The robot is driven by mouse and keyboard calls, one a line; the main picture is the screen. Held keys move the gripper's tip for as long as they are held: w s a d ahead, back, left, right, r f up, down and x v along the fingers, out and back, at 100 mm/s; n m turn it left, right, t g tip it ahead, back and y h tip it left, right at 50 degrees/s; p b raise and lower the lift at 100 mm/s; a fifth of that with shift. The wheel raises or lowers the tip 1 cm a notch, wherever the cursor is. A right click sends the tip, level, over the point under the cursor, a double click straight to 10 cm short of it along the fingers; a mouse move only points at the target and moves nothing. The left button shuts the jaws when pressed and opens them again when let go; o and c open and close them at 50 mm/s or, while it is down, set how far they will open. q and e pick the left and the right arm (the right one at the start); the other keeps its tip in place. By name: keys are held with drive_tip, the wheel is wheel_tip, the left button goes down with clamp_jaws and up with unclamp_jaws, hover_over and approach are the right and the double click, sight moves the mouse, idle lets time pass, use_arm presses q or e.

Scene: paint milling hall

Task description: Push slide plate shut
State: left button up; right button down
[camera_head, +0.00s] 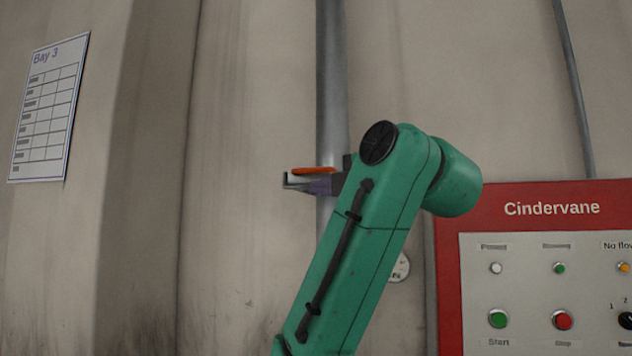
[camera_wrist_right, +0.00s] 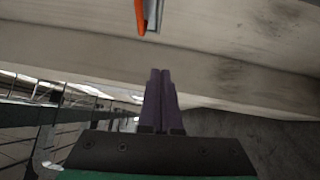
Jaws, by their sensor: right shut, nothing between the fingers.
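A thin orange strip (camera_head: 313,171) with a pale metal edge, which looks like the slide plate, sits at the vertical grey pipe (camera_head: 331,80) in the head view. My right gripper (camera_head: 310,187) is just below it there, its purple fingers pointing left and partly covering it. In the right wrist view the orange and grey piece (camera_wrist_right: 141,14) is at the top edge. My right gripper (camera_wrist_right: 160,72) is shut and empty below it in that view, with a visible gap between. How far the plate stands out cannot be told. My left gripper is not in view.
A red Cindervane control panel (camera_head: 535,192) with several buttons is on the right. A Bay 3 sheet (camera_head: 48,110) hangs on the left wall. A thinner pipe (camera_head: 575,90) runs above the panel.

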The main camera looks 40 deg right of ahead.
drive_tip(key=s+r, duration=0.3)
drive_tip(key=s, duration=0.3)
drive_tip(key=p, duration=0.7)
approach(305, 171)
drive_tip(key=w+a, duration=0.2)
drive_tip(key=w, duration=0.2)
drive_tip(key=d+p, duration=0.1)
drive_tip(key=w+p, duration=0.1)
drive_tip(key=d+p, duration=0.1)
drive_tip(key=shift+w+d+r+n+t, duration=0.3)
drive_tip(key=shift+d+f, duration=0.2)
drive_tip(key=shift+d, duration=0.05)
drive_tip(key=shift+a, duration=0.1)
